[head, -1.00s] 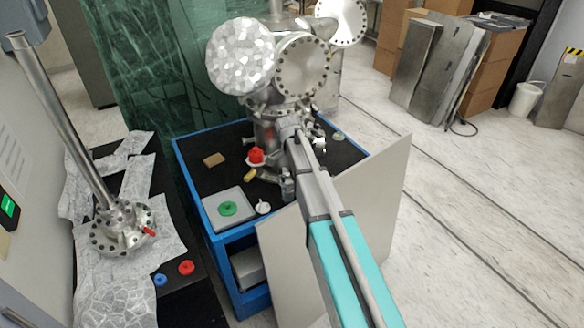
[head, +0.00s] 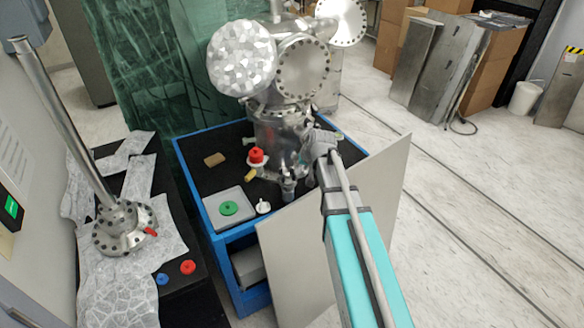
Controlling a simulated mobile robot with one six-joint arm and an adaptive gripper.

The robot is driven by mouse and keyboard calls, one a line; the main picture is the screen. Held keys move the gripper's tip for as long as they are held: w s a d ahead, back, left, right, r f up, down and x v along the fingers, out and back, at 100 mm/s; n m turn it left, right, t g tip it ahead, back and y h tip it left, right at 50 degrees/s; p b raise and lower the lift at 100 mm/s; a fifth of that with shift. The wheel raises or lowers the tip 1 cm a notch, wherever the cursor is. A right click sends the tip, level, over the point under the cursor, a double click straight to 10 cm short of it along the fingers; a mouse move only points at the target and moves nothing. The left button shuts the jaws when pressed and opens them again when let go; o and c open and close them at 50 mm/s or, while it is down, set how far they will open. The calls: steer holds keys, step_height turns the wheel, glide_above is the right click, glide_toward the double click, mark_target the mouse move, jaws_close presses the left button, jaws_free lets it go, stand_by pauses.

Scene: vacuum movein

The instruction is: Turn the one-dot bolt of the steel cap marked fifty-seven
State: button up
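The steel vacuum chamber (head: 285,125) stands on the blue-framed cart (head: 215,238). Its round bolted steel flange (head: 303,66) faces me, a foil-covered disc (head: 241,57) sits to its left, and another bolted flange (head: 341,20) is at upper right. No number or dot mark is legible, so I cannot tell which part is the cap marked fifty-seven or find its one-dot bolt. My gripper (head: 318,140) is at the right side of the chamber's lower body, below the facing flange. Its fingers are too small and partly hidden to show their state or any contact.
On the cart are a red knob (head: 256,156), a green disc (head: 229,208) on a grey plate (head: 219,219) and a tan block (head: 214,160). A grey panel (head: 300,250) leans at its front right. A bolted steel column (head: 122,225) stands on the left bench.

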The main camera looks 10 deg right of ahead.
mark_target(292, 168)
steer(key=shift+s+d+r+n+t+y+p, duration=0.1)
steer(key=shift+s+d+r+n+t+y, duration=0.15)
steer(key=shift+s+r+n+t, duration=0.5)
steer(key=shift+s+d+r+n+t+y+p, duration=0.15)
steer(key=shift+r+n, duration=0.35)
steer(key=shift+n, duration=0.55)
steer(key=shift+s+d+r+n+t+y+p, duration=0.15)
steer(key=shift+s+d+r+n+t, duration=0.3)
steer(key=shift+n, duration=0.45)
steer(key=shift+w+a, duration=0.15)
steer(key=shift+b+x, duration=5)
steer(key=shift+x, duration=1.85)
steer(key=shift+a+r, duration=0.1)
steer(key=shift+r, duration=0.05)
jaws_close()
